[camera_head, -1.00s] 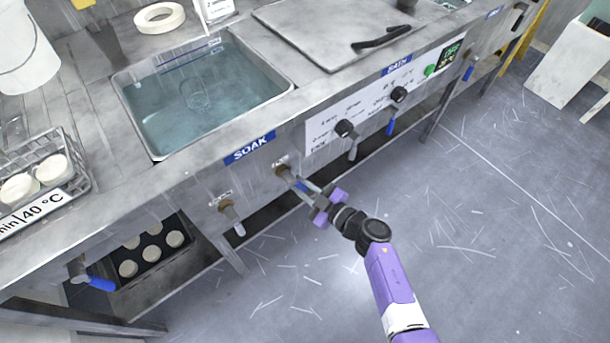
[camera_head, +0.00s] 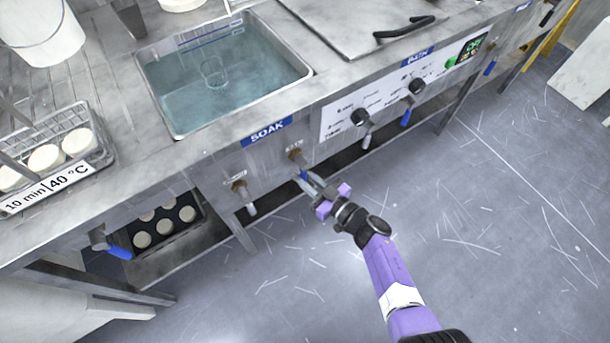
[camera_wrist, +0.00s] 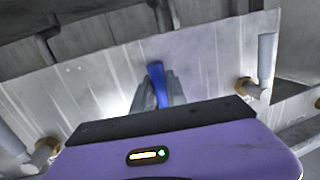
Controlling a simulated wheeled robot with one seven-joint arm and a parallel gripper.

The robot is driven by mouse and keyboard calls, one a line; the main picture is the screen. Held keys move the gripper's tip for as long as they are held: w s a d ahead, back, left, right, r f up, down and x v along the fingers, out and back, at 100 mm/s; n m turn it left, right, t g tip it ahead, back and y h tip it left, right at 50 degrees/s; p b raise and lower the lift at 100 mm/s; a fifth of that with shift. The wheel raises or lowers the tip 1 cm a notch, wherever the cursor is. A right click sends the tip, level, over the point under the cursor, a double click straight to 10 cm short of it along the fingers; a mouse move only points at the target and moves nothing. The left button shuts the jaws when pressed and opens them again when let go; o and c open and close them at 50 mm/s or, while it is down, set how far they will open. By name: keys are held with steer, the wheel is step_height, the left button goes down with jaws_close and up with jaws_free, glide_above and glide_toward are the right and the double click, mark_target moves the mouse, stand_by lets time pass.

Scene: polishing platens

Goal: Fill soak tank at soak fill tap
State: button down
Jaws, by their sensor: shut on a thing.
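The soak tank (camera_head: 245,108) is a sunken metal basin behind the blue SOAK label (camera_head: 267,131). It holds clear bluish water, with a drain fitting visible through it. The fill tap (camera_head: 296,155) sticks out of the front panel below the label. My gripper (camera_head: 312,182) is shut on the tap's blue lever (camera_head: 304,174), just in front of the panel. In the wrist view the blue lever (camera_wrist: 157,85) stands between my two grey fingers. The fingers hide part of it.
A second tap (camera_head: 240,188) with a grey lever is left of the fill tap. A rack of white discs (camera_head: 100,155) stands on the counter at left.

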steer(key=c, duration=1.3)
jaws_free()
steer(key=p+v, duration=0.2)
steer(key=v, duration=0.5)
steer(key=shift+s+d+p, duration=0.25)
steer(key=shift+s+p, duration=0.05)
steer(key=shift+p, duration=0.1)
